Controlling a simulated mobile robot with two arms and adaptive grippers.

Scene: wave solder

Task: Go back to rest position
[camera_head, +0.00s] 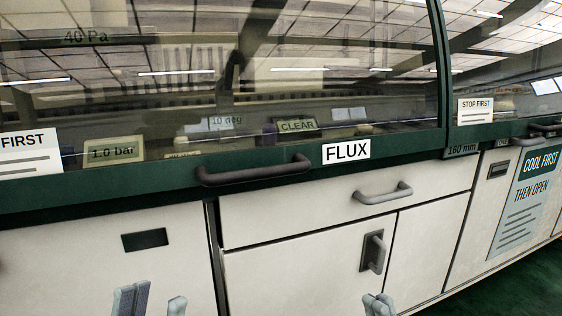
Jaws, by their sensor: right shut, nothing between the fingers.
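My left gripper (152,302) shows at the bottom edge, left of centre, with its two fingertips apart and nothing seen between them. It is in front of a white lower panel (60,260). My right gripper (378,304) shows at the bottom edge, right of centre, with its fingertips together and empty. It is below the grey latch handle (373,252) of a white cabinet door (300,280). Only the fingertips of both grippers are in view; the rest is cut off by the lower picture edge.
A green rail labelled FLUX (346,151) crosses the machine front, with a dark bar handle (255,171) standing out. A grey handle (383,193) sits on a drawer. Glass windows are above. Green floor (520,285) shows clear at the lower right.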

